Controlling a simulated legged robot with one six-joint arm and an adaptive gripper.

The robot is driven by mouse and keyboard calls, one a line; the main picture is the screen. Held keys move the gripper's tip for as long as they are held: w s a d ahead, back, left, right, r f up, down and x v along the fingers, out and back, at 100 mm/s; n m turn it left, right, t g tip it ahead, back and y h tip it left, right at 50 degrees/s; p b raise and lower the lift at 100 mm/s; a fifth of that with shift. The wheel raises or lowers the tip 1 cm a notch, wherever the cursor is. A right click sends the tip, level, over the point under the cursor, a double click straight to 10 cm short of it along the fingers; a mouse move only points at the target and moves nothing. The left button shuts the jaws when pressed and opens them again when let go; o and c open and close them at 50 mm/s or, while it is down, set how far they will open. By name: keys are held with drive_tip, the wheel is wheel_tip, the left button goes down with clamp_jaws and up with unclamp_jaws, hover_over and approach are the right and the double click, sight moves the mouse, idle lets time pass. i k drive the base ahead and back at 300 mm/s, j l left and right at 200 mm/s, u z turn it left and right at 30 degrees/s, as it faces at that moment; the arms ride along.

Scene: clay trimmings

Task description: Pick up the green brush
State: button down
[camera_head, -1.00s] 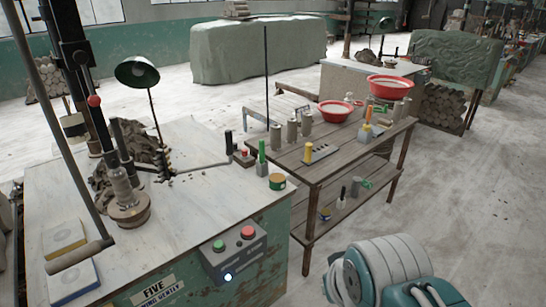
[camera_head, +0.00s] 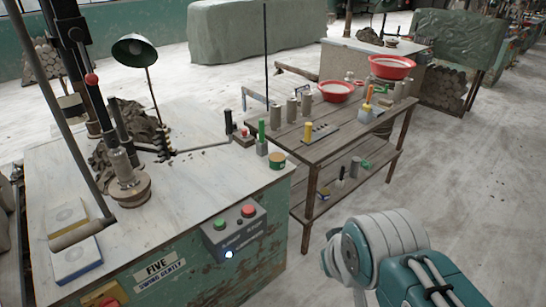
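A green-handled brush (camera_head: 262,136) stands upright, handle up, near the right end of the pale-topped workbench (camera_head: 215,172). Its lower part is pale grey. A green-and-tan tin (camera_head: 277,160) stands just in front of it to the right. A black-handled upright tool (camera_head: 229,123) stands behind it to the left. My arm shows at the bottom right, apart from the bench, but my gripper is outside the picture.
A wooden table (camera_head: 330,143) right of the bench holds a yellow-handled tool (camera_head: 308,131), several grey cylinders and a red bowl (camera_head: 336,91). A lamp (camera_head: 135,48) and a machine column rise from the bench at left. Open floor (camera_head: 460,190) lies at right.

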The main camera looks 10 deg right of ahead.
sight(261, 122)
drive_tip(key=i+l+u, duration=0.3)
drive_tip(key=i+l, duration=0.25)
drive_tip(key=i+l+u, duration=0.15)
drive_tip(key=l, duration=0.25)
drive_tip(key=i+l+u, duration=0.1)
drive_tip(key=i+l, duration=0.2)
drive_tip(key=i+l+u, duration=0.15)
drive_tip(key=l, duration=0.25)
drive_tip(key=i+l+u, duration=0.15)
drive_tip(key=l, duration=0.3)
drive_tip(key=i+l+u, duration=0.15)
drive_tip(key=i+l, duration=0.15)
drive_tip(key=k+l, duration=0.05)
drive_tip(key=l, duration=0.05)
